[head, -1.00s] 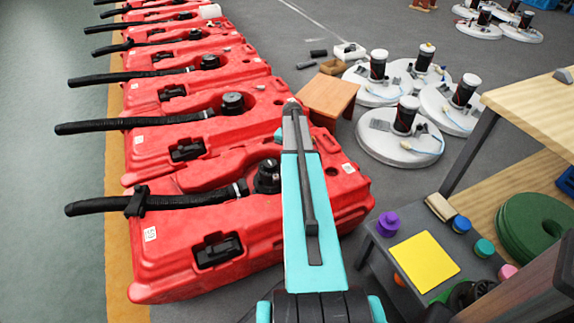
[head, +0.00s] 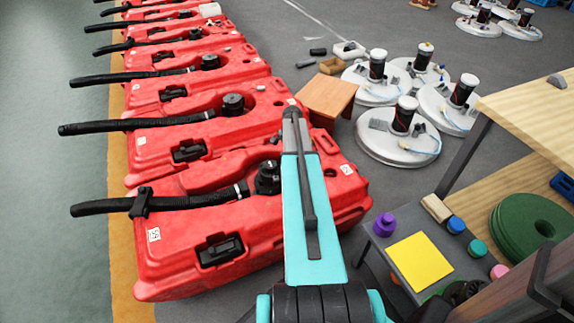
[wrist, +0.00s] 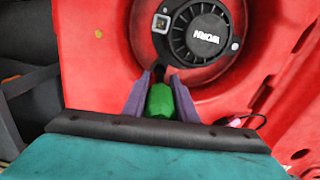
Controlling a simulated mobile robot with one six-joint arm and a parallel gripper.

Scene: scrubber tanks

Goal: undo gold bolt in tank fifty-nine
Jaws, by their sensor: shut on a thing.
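The nearest red tank (head: 270,222) lies at the front of the row in the head view. Its white label (head: 153,235) is too small to read surely. My teal arm reaches over this tank's right part and hides my gripper there. In the wrist view, my gripper (wrist: 160,78) is shut on a green tool (wrist: 160,101) with a dark tip. The tip points at the lower edge of a round black motor cover (wrist: 203,34) set in red plastic. A small gold bolt-like piece (wrist: 162,23) shows in a bracket at the cover's upper left, apart from the tip.
More red tanks with black hoses (head: 120,127) run in a row behind. A small wooden stool (head: 328,95) and white round bases (head: 398,147) stand to the right. A grey bench with a yellow sheet (head: 420,261) and a wooden table (head: 530,100) are at the right.

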